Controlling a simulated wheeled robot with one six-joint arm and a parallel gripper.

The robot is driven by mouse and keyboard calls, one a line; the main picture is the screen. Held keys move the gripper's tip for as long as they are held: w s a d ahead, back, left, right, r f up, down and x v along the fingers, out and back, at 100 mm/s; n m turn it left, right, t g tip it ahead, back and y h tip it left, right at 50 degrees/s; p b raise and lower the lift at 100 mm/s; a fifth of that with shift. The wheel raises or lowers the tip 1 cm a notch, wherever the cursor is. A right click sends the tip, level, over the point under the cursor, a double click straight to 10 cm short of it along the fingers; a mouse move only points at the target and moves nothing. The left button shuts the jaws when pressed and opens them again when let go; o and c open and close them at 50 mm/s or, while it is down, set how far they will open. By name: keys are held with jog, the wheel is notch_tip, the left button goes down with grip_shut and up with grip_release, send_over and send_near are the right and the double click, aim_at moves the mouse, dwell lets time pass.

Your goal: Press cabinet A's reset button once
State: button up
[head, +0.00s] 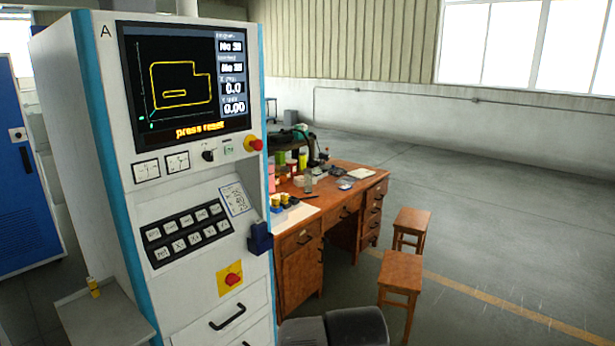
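Cabinet A (107,80) is a tall white cabinet with blue edge strips and the letter A at its top left. Its screen (183,82) shows a yellow outline and the words "press reset". Below the screen are two meters, a black rotary knob (208,155), a small pale green control (229,149) and a red mushroom button (254,144) on a yellow base. Lower are a keypad (188,234) and a red knob (232,279) on a yellow plate. No reset lettering is readable on any control. My gripper is not in view.
A dark blue holder (260,238) sticks out from the cabinet's right edge. A grey shelf (95,318) stands at lower left. A cluttered wooden desk (300,270) and two stools (401,272) are to the right. Open floor lies further right. A blue cabinet (22,190) stands far left.

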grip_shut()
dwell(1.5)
